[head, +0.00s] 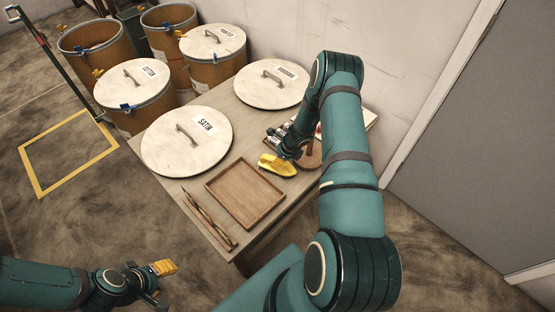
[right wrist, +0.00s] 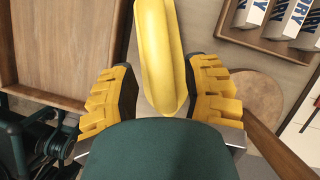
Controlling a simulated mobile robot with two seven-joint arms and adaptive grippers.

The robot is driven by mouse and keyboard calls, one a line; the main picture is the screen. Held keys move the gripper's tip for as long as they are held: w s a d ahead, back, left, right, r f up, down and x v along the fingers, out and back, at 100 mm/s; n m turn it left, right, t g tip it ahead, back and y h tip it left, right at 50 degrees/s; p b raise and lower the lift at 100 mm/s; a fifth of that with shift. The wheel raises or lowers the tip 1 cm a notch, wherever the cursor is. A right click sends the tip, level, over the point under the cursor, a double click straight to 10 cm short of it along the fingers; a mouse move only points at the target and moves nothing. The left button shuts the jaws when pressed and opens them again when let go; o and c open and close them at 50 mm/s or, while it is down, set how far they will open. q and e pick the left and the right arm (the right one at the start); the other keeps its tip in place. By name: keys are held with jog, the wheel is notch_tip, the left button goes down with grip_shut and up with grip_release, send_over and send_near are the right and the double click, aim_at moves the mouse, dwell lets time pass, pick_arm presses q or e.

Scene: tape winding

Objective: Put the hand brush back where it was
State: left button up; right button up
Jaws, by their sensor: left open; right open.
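The yellow hand brush (head: 277,165) lies on the table near its right front edge, beside the right gripper, in the head view. In the right wrist view the brush (right wrist: 160,50) runs lengthwise between the two yellow fingers of my right gripper (right wrist: 163,92). Those fingers are open, with a visible gap on both sides of the brush. My left gripper (head: 163,268) is open and empty at the lower left, off the table's front side.
An empty wooden tray (head: 223,190) lies left of the brush, with thin wooden tools (head: 207,219) beside it. Large round lids (head: 165,152) cover the table's left and back.

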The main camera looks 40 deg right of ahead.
pick_arm(q)
jog(key=shift+s+r+p, duration=0.25)
jog(key=shift+r+p, duration=0.7)
jog(key=shift+r, duration=0.2)
pick_arm(e)
jog(key=v, duration=1)
jog(key=s+a+r+n, duration=0.2)
jog(key=s+a+n, duration=0.2)
jog(key=a+n, duration=0.5)
jog(key=s+a+r+n+g+y, duration=0.1)
jog(key=s+a+n, duration=0.3)
jog(key=a+n, duration=0.6)
jog(key=s+a+r+n+g+y, duration=0.1)
jog(key=s+a+r+n, duration=0.2)
jog(key=a+n, duration=0.7)
jog(key=s+a, duration=0.2)
jog(key=a, duration=0.4)
jog(key=shift+r, duration=0.25)
jog(key=shift+a, duration=0.1)
